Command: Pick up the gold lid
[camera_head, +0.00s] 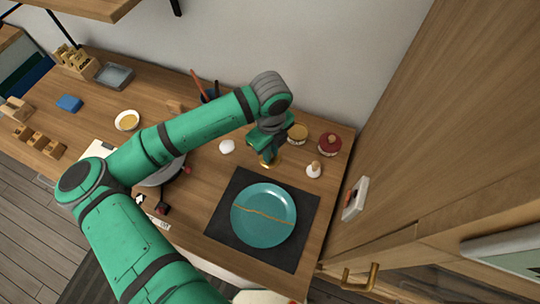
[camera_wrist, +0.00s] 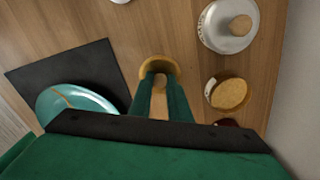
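In the wrist view, the gold lid (camera_wrist: 158,60) appears as a rounded gold rim around the far side of the fingertips. The two green fingers of my gripper (camera_wrist: 160,78) reach down over it, with a narrow gap between them. A light wood-coloured patch fills part of that gap. The fingers hide most of the lid. I cannot tell whether they press on it or whether it touches the table.
The teal plate (camera_head: 263,215) with a gold seam lies on a black mat (camera_head: 225,228). Close by stand a round gold-topped jar (camera_wrist: 229,93), a white knobbed jar (camera_wrist: 212,34) and a red-topped jar (camera_head: 329,144). A small white knobbed piece (camera_head: 313,172) stands at the right.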

